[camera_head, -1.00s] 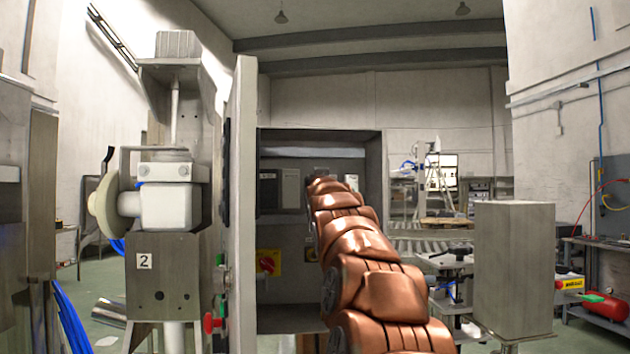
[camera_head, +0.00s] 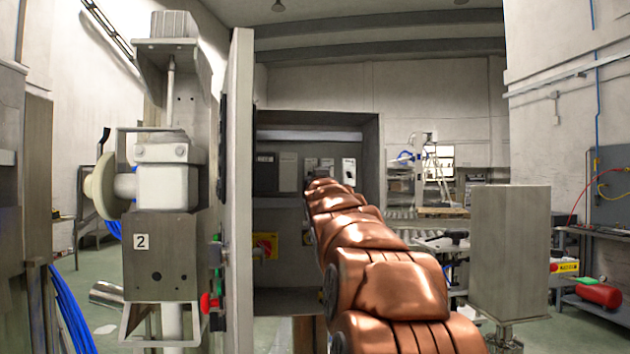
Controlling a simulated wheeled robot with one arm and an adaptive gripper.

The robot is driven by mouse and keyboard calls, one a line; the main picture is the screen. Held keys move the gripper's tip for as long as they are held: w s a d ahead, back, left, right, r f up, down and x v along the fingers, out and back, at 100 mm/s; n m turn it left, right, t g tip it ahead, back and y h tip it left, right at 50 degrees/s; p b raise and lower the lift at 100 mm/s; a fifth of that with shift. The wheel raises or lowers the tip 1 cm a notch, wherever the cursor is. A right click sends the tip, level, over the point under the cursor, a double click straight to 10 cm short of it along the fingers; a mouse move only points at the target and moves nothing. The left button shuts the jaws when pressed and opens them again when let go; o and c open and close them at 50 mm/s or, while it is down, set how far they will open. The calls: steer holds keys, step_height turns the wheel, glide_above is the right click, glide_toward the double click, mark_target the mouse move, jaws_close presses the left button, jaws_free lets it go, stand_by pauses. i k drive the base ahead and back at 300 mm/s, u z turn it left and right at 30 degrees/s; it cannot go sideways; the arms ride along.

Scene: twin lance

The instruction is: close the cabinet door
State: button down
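The cabinet (camera_head: 371,135) stands ahead with its interior exposed. Its pale door (camera_head: 241,180) is swung wide open at the left, seen almost edge-on. Handle-like fittings, one with a red knob (camera_head: 208,302), show on the door's left side. My copper arm reaches forward from the lower right, its far end in front of the cabinet opening. My gripper is hidden behind the arm, so its state and any contact do not show. A visible gap separates the arm from the door in the picture.
A grey machine marked 2 (camera_head: 160,250) stands close left of the door. A metal box on a stand (camera_head: 510,255) is at the right, near the arm. Breakers (camera_head: 348,171) and a yellow panel with a red switch (camera_head: 265,246) are inside the cabinet.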

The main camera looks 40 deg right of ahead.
mark_target(235, 223)
steer(key=z, duration=0.05)
steer(key=k, duration=1)
steer(key=u, duration=0.05)
